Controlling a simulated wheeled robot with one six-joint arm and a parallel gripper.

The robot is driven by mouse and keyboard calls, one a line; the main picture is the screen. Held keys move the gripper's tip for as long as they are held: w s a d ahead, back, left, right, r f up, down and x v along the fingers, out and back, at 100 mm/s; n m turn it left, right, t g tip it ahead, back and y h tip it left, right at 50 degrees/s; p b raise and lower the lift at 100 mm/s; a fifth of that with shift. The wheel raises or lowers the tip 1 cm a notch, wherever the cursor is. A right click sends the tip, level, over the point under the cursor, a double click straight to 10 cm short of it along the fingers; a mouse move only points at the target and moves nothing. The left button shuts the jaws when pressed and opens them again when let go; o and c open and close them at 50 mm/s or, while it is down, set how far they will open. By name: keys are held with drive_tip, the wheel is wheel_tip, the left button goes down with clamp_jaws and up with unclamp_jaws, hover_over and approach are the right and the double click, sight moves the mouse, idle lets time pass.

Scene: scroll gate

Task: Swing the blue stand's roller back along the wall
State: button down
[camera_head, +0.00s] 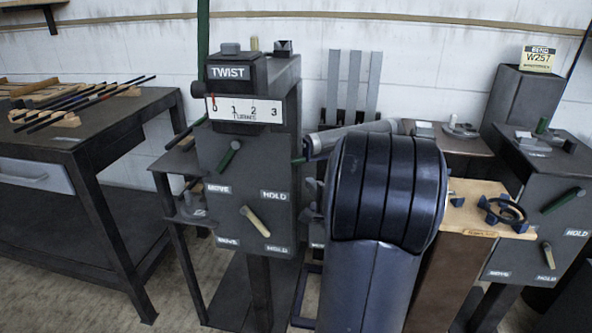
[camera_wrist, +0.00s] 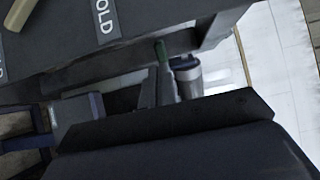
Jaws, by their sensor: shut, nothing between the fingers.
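Blue stand legs (camera_head: 304,308) show low beside my arm. My gripper (camera_wrist: 165,121) fills the bottom of the wrist view as a dark shape, shut and empty. No contact with the roller is visible.
The TWIST machine (camera_head: 247,155) with handles stands left of my arm. A dark bench (camera_head: 75,140) with rods is farther left. A wooden-topped stand (camera_head: 467,218) and another grey machine (camera_head: 535,205) crowd the right. The white wall (camera_head: 430,60) is behind.

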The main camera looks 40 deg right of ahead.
drive_tip(key=x, duration=1)
drive_tip(key=shift+b, duration=0.3)
drive_tip(key=shift+s, duration=0.1)
drive_tip(key=b+x, duration=0.2)
drive_tip(key=x, duration=0.1)
drive_tip(key=shift+a, duration=0.25)
drive_tip(key=shift+s+f+b, duration=0.1)
drive_tip(key=shift+b, duration=0.25)
